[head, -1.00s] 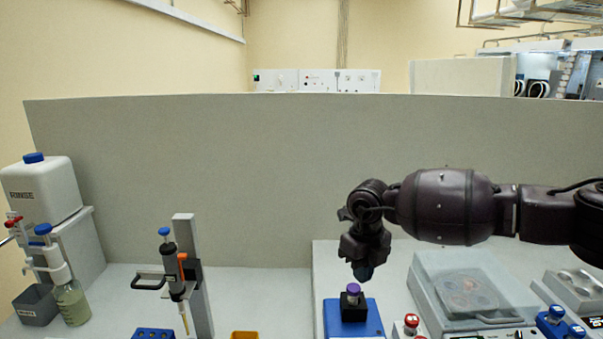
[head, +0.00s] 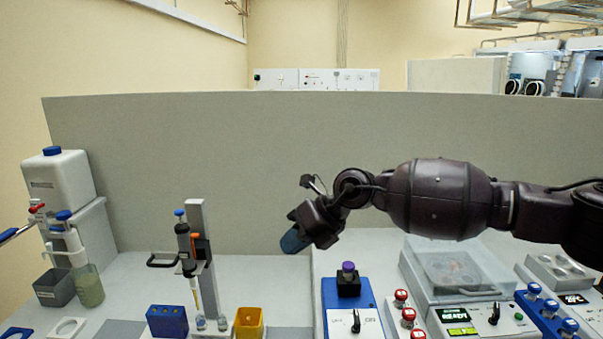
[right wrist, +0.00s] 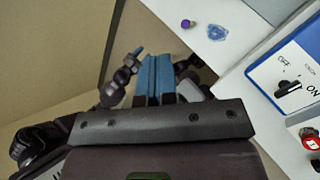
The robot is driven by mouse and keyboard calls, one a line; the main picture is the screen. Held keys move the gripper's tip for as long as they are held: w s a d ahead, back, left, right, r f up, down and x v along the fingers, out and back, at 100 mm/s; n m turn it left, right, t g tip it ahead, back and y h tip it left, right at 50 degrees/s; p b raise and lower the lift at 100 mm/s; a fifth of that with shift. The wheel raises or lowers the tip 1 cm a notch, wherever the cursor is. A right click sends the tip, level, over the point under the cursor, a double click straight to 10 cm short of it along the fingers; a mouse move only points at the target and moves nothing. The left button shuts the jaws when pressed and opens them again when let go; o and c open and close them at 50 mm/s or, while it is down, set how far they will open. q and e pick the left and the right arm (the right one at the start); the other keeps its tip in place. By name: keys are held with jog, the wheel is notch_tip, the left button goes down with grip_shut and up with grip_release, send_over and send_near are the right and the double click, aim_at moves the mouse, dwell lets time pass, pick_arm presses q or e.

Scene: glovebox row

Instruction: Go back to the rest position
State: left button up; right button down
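My right gripper (head: 295,241) hangs in front of the grey partition, with its arm coming in from the right. Its blue fingers point down and left, above the bench and left of the blue mixer. In the right wrist view its fingers (right wrist: 156,78) lie close together with nothing seen between them, so it looks shut and empty. A purple-capped vial (head: 348,270) stands upright in the black holder of the blue mixer (head: 332,292), apart from the gripper.
A pipette stand (head: 200,250) is left of the gripper. A blue rack (head: 167,322) and a yellow container (head: 249,323) are at the front. A clear-lidded machine (head: 450,265) and red-capped vials (head: 401,297) are right. The grey partition (head: 200,150) closes the back.

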jog(key=s+a+r+m+t+y, duration=0.3)
jog(key=a+r+m+y, duration=0.4)
jog(key=y, duration=0.3)
jog(key=s+d+f+m+t+h, duration=0.1)
jog(key=d+f+m+t+h, duration=1.2)
jog(key=d+f+m, duration=1.1)
jog(key=s+d+f+m+h, duration=0.1)
jog(key=s+d+f+m, duration=0.1)
jog(key=s+f+m, duration=0.1)
jog(key=s+d+f+m+g+h, duration=0.1)
jog(key=s+d+f+m, duration=0.2)
jog(key=s, duration=0.1)
jog(key=s+d+f+m+g+h, duration=0.1)
jog(key=s+d+f+m+h, duration=0.1)
jog(key=s+d+f+m, duration=0.1)
jog(key=shift+s+d+f+b, duration=0.15)
jog(key=shift+s+f+b, duration=0.3)
jog(key=shift+s, duration=0.1)
pick_arm(q)
jog(key=shift+s+f, duration=0.1)
jog(key=shift+f, duration=0.4)
pick_arm(e)
jog(key=s+d+f+m+g+h, duration=0.2)
jog(key=s+d+f+g, duration=0.1)
jog(key=s+f, duration=0.6)
jog(key=s+d, duration=0.1)
jog(key=s, duration=0.3)
jog(key=shift+s+f, duration=0.35)
